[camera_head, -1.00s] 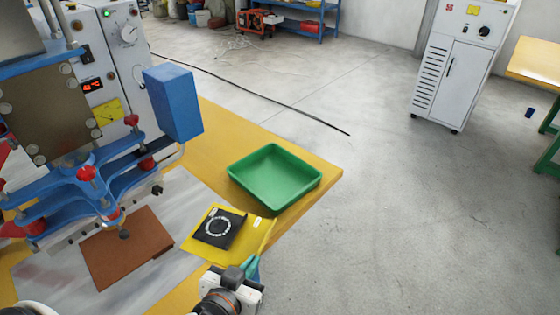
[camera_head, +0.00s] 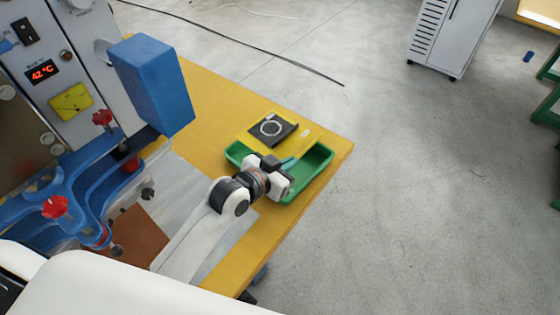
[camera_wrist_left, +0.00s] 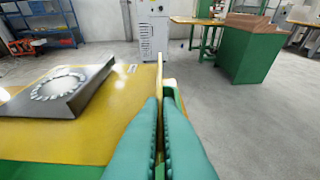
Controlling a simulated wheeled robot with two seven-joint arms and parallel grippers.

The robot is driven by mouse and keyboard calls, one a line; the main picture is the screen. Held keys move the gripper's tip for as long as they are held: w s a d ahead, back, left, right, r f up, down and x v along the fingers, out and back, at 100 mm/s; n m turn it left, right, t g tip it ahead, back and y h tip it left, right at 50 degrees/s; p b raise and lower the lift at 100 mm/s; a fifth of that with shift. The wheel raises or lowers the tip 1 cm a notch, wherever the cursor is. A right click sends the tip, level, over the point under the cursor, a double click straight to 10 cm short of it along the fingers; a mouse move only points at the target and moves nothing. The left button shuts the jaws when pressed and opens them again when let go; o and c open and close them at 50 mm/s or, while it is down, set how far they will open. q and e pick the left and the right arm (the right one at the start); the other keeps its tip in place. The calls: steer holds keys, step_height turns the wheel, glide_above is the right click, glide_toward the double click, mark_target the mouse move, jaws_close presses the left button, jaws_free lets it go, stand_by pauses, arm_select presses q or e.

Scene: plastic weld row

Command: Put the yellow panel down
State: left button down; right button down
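The yellow panel (camera_head: 308,135) carries a black square piece (camera_head: 271,129) with a pale ring on it. The panel is over the green tray (camera_head: 318,165), covering much of its far part. My left gripper (camera_head: 286,163) is shut on the panel's edge. In the left wrist view, the teal fingers (camera_wrist_left: 163,125) meet at the edge of the yellow panel (camera_wrist_left: 80,137), and the black piece (camera_wrist_left: 62,90) shows at left. Whether the panel touches the tray is hard to tell. My right gripper is not in view.
The tray stands on the yellow table (camera_head: 252,240), near its right edge. A blue and grey welding machine (camera_head: 155,85) stands at left, with a brown plate (camera_head: 135,240) at its base. Open floor lies right of the table.

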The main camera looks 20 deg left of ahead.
arm_select(q)
steer(key=f, duration=0.5)
steer(key=shift+w+a+f+b, duration=0.1)
steer(key=shift+w+f+b, duration=0.1)
steer(key=shift+f+b, duration=0.15)
step_height(320, 180, down, 4)
steer(key=shift+r, duration=0.1)
steer(key=shift+s+f, duration=0.1)
steer(key=shift+f, duration=0.15)
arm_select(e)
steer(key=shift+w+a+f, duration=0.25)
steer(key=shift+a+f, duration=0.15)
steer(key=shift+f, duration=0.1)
arm_select(q)
steer(key=shift+f, duration=0.1)
